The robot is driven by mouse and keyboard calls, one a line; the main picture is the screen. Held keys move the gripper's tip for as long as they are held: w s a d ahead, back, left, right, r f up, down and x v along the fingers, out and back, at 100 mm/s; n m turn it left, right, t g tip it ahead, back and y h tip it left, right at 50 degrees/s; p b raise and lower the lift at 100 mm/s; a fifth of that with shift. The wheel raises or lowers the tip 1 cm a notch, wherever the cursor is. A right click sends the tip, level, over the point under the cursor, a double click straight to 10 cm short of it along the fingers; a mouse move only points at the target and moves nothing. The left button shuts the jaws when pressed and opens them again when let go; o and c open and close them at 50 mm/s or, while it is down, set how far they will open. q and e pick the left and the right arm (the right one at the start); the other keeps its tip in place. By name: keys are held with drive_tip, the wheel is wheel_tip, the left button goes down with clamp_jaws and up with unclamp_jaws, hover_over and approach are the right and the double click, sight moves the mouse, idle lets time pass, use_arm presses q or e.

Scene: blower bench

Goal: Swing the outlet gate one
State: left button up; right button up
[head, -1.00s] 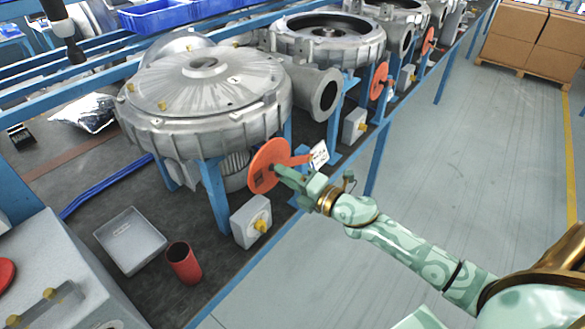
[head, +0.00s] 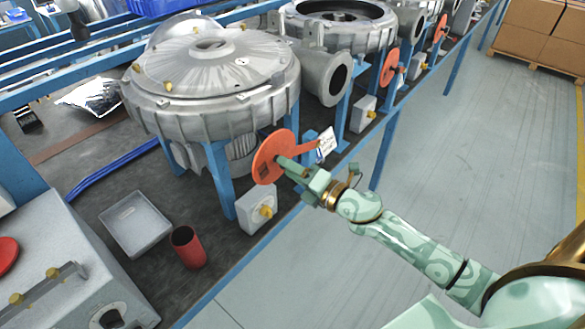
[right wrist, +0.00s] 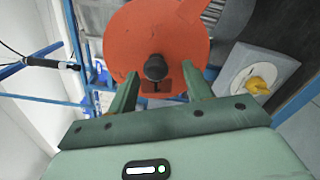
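The outlet gate (head: 266,160) is an orange-red disc at the front of the nearest grey blower (head: 210,80). A flat arm on it points right, toward a white tag (head: 326,144). In the right wrist view the disc (right wrist: 160,35) fills the top middle and carries a dark round knob (right wrist: 155,68). My right gripper (head: 292,168) is at the disc's face. In the right wrist view its two green fingers (right wrist: 160,88) stand apart on either side below the knob, with a gap to each side of it. My left gripper is not in view.
A grey box with a yellow knob (head: 257,209) sits just below the gate. A red cup (head: 188,247) and a grey tray (head: 134,225) stand on the bench. More blowers with orange discs (head: 390,67) line the bench behind.

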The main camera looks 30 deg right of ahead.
drive_tip(key=b+v, duration=0.2)
drive_tip(key=v, duration=1.4)
drive_tip(key=shift+s, duration=0.2)
